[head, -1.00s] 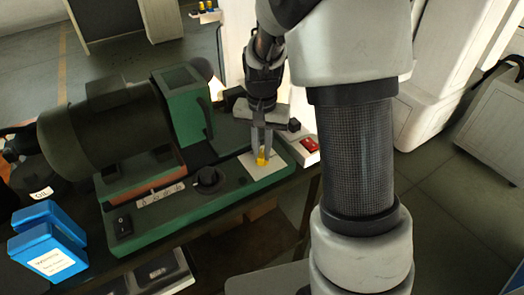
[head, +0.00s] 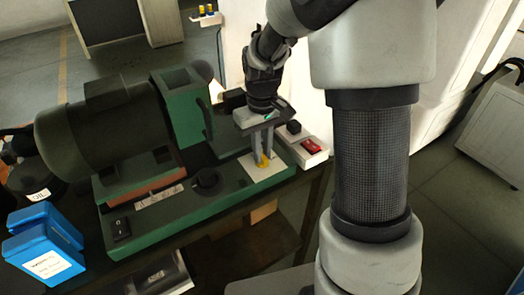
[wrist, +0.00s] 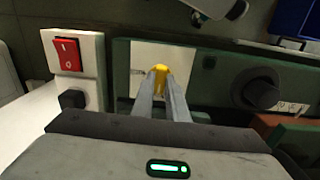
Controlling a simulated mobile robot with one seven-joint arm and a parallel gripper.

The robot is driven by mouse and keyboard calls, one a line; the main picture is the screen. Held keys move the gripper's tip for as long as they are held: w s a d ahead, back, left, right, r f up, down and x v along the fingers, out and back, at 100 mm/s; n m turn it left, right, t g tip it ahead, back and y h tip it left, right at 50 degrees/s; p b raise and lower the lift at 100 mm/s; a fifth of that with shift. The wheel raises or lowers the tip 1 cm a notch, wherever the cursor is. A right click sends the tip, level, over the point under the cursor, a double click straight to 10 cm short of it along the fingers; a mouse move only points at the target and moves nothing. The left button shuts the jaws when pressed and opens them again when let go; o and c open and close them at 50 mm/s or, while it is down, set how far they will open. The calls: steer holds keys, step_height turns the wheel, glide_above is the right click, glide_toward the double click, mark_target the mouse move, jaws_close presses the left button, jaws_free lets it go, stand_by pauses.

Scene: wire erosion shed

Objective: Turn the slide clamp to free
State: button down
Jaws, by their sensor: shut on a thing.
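The slide clamp appears to be the small yellow lever (head: 265,162) on a pale plate (head: 275,174) at the right end of the green machine base. My gripper (head: 262,159) reaches down onto it from above, with its two grey fingers closed on the yellow part. In the wrist view the yellow lever (wrist: 160,72) shows between and just beyond the fingertips (wrist: 163,84). The fingers hide part of it. Markings on the plate (wrist: 138,58) are too small to read.
A black knob (head: 207,180) sits left of the plate, and a black rocker switch (head: 121,229) is at the base's near left. A box with a red switch (head: 311,146) stands close on the right. A motor (head: 100,130) and blue boxes (head: 45,245) fill the left side.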

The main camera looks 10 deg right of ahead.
stand_by(0.6)
steer(key=c, duration=1.7)
jaws_free()
steer(key=shift+c, duration=0.2)
step_height(320, 180, up, 17)
steer(key=shift+r+p, duration=0.2)
steer(key=shift+p, duration=0.15)
steer(key=shift+s, duration=0.1)
steer(key=s+r+m+t, duration=0.1)
steer(key=s+t, duration=0.1)
steer(key=s, duration=0.7)
steer(key=s+r+m+t+p, duration=0.1)
steer(key=s+m+t, duration=0.1)
steer(key=s, duration=0.8)
steer(key=shift+d+r+t, duration=0.2)
steer(key=shift+d+t, duration=0.1)
steer(key=shift+t, duration=0.5)
